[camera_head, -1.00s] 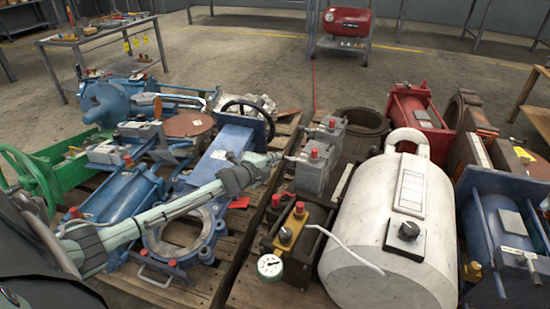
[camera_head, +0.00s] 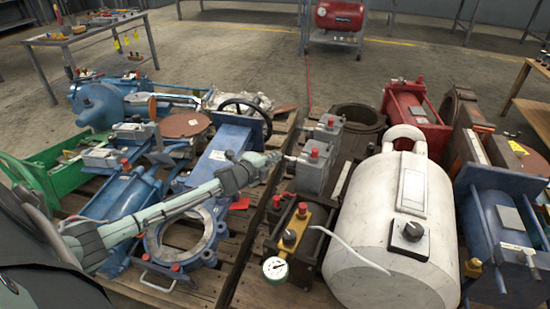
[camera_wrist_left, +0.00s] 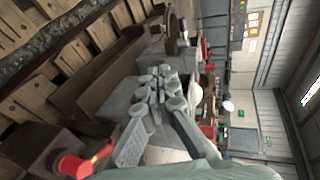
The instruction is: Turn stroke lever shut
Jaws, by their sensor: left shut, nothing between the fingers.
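My left gripper (camera_head: 277,158) reaches in from the left and is shut and empty, its tips close to the left side of a grey valve box (camera_head: 313,170) with a red knob. A short light lever end shows at the box beside the tips; whether they touch I cannot tell. In the left wrist view the shut fingers (camera_wrist_left: 160,88) lie in front of grey box surfaces (camera_wrist_left: 120,98). A long white bent lever (camera_head: 350,249) runs from the yellow-topped block (camera_head: 292,232) across the white tank. Which of these is the stroke lever is unclear. My right gripper is out of view.
A pressure gauge (camera_head: 275,268) stands at the block's front. The white tank (camera_head: 394,220) fills the right of the pallet. Blue machines (camera_head: 215,157) and a black handwheel (camera_head: 247,112) lie under and behind my arm. A gap separates the two pallets.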

